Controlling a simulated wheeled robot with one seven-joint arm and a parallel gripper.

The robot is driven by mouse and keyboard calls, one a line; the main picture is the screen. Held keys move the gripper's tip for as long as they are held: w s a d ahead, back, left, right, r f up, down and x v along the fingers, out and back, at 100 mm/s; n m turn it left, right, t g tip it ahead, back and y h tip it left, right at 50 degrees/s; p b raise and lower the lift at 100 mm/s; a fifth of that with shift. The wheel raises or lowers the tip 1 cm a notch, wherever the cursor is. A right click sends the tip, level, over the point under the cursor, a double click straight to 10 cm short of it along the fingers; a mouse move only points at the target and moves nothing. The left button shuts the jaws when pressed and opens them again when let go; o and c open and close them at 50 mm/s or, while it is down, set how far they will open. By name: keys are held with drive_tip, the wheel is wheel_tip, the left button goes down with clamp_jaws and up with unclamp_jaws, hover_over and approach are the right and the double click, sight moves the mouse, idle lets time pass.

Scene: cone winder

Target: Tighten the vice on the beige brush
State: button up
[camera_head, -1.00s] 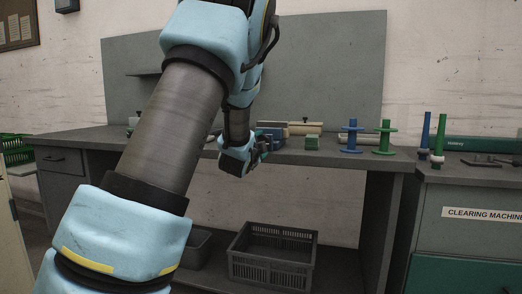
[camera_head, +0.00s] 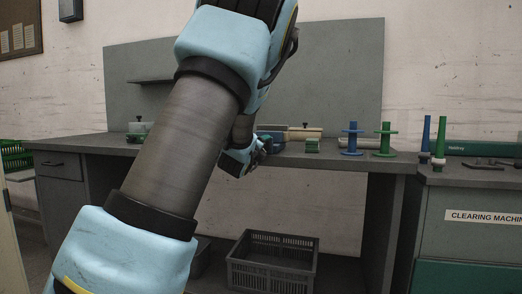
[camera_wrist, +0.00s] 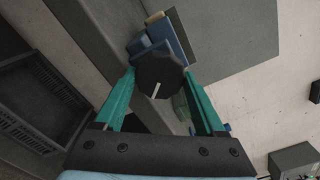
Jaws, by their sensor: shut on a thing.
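The blue vice (camera_head: 270,128) stands on the workbench, partly hidden behind my arm. A beige piece (camera_head: 305,132), likely the brush, shows beside it and shows again as a tan strip (camera_wrist: 156,17) at the vice's far end in the wrist view. The vice's dark, many-sided knob (camera_wrist: 158,84) has a white line on its face. My gripper (camera_wrist: 159,74) has its teal fingers shut on this knob, one on each side. In the head view my gripper (camera_head: 262,146) is at the bench's front edge. How firmly the jaws press the brush cannot be seen.
A small green block (camera_head: 312,145) is right of the vice. Blue (camera_head: 352,138) and green (camera_head: 384,138) spools stand further right on the bench. A dark crate (camera_head: 272,262) sits below. A grey cabinet (camera_head: 475,220) is at the right.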

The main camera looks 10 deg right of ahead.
drive_tip(key=shift+f+m, duration=0.1)
drive_tip(key=shift+m, duration=0.5)
drive_tip(key=o, duration=1.3)
drive_tip(key=v, duration=1.1)
drive_tip(key=shift+p, duration=0.35)
drive_tip(key=shift+w, duration=0.1)
